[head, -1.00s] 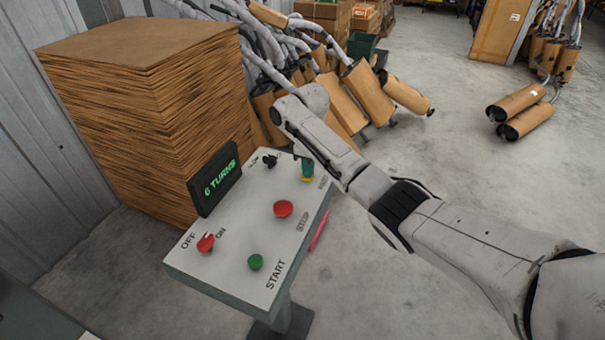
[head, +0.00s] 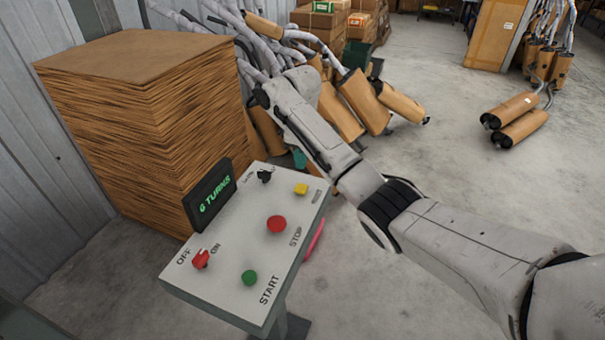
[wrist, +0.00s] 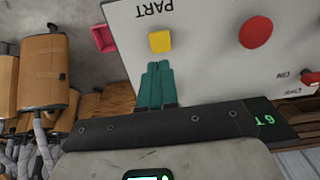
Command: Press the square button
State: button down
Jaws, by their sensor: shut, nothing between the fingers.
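The square button is yellow (head: 301,189) and sits at the far right corner of the white control panel (head: 232,247). It also shows in the wrist view (wrist: 160,41), just beyond my fingertips. My gripper (head: 299,158) has teal fingers and is shut and empty. In the head view it appears beyond the button, past the panel's far edge, partly hidden by my arm. In the wrist view the shut fingers (wrist: 159,66) point toward the button, with a small gap in the picture; their height above the panel is unclear.
The panel also carries a red stop button (head: 276,224), a green start button (head: 249,278), a red switch (head: 201,259), a black knob (head: 264,176) and a display (head: 210,195). A cardboard stack (head: 150,130) stands left; mufflers (head: 365,100) lie behind.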

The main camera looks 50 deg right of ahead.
jog(key=shift+d+r+p, duration=0.15)
jog(key=shift+r+p, duration=0.75)
jog(key=shift+r, duration=1.65)
